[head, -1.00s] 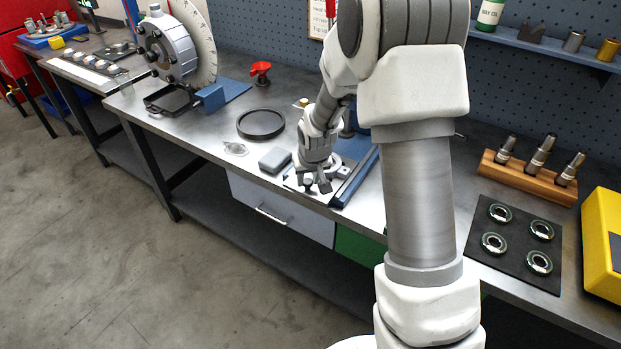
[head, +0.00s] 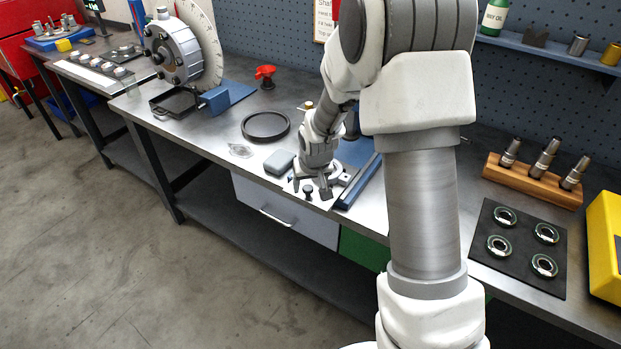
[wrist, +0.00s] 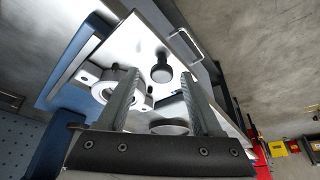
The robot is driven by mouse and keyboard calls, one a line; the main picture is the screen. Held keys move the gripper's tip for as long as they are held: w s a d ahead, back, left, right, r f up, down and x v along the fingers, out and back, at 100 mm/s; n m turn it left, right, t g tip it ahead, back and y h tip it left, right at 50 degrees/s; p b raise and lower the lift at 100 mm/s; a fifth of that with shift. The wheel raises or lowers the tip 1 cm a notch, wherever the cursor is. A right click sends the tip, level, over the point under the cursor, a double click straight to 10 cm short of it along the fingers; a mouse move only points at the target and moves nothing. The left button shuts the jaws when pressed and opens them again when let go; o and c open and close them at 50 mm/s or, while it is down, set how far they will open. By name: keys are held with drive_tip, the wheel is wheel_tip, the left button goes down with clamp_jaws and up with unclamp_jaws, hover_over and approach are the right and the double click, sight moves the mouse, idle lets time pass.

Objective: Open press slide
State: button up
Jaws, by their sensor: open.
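The press slide (wrist: 147,45) is a bright flat plate with a dark round knob (wrist: 162,73) standing on it near its front end. The knob also shows in the head view (head: 308,189). A pale ring-shaped holder (wrist: 104,92) sits on the plate behind the knob. The slide belongs to the blue press (head: 357,150), which my arm partly hides. My gripper (head: 313,193) is open and empty over the slide. In the wrist view its fingers (wrist: 160,76) appear on either side of the knob; I cannot tell whether they touch it.
A grey block (head: 279,163) lies just left of the slide, and a black ring tray (head: 265,126) lies farther back. A drawer with a handle (head: 277,217) is under the bench edge. The bench left of the block is mostly clear.

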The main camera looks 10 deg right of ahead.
drive_tip(key=p+v, duration=0.1)
drive_tip(key=v, duration=1.6)
drive_tip(key=shift+s+r, duration=0.15)
drive_tip(key=s+r, duration=0.4)
drive_tip(key=s, duration=0.7)
drive_tip(key=s+r+t, duration=0.1)
drive_tip(key=s+r, duration=0.3)
drive_tip(key=s, duration=0.7)
drive_tip(key=shift+d+r, duration=0.15)
drive_tip(key=shift+d, duration=0.25)
